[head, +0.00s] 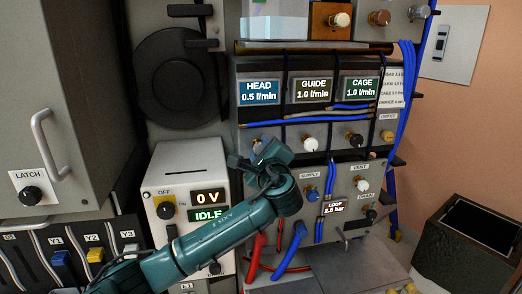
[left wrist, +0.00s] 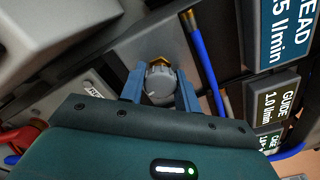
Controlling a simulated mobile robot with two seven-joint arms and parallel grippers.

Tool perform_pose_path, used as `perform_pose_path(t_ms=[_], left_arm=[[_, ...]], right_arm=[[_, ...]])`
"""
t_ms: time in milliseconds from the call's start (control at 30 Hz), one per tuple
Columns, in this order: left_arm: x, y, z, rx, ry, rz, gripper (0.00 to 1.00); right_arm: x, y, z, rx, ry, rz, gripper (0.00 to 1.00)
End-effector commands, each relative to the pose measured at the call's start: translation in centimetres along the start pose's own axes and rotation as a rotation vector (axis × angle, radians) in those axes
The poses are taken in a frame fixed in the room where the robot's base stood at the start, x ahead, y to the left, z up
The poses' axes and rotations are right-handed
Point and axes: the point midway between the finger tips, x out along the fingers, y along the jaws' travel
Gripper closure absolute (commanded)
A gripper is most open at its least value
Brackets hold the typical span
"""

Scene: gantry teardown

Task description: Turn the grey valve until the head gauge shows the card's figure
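The head gauge (head: 261,92) is blue and reads 0.5 l/min. The grey valve (left wrist: 160,82) shows in the left wrist view as a round grey knob with a pale mark. My left gripper (left wrist: 159,78) has one blue finger close against each side of it, and the knob fills the gap. In the head view my left gripper (head: 262,150) reaches the panel below the head gauge and hides most of this valve. The card (head: 394,88) is right of the cage gauge; its top line seems to read head 3.5, though the print is small. My right gripper is not in view.
The guide gauge (head: 314,90) and cage gauge (head: 359,88) both read 1.0 l/min. A white knob (head: 310,143) and a black knob (head: 354,139) sit right of my gripper. Blue hoses (head: 408,85) run down the panel's right side. A dark bin (head: 470,240) stands at lower right.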

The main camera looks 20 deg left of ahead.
Motion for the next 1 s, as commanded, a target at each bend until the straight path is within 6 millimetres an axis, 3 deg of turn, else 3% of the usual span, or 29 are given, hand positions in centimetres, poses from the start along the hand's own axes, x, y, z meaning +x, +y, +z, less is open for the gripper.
perform_pose_path(t_ms=[233, 633, 1000], left_arm=[[0.0, 0.1, 0.0, 0.001, 0.0, 0.002, 0.91], [-0.1, 0.2, -0.3, -0.079, 0.003, 0.003, 0.91], [-0.1, 0.3, -0.4, -0.378, 0.003, 0.004, 0.91]], right_arm=[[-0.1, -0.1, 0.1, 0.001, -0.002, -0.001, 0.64], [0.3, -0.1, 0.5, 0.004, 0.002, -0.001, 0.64], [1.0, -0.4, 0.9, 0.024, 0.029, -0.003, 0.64]])
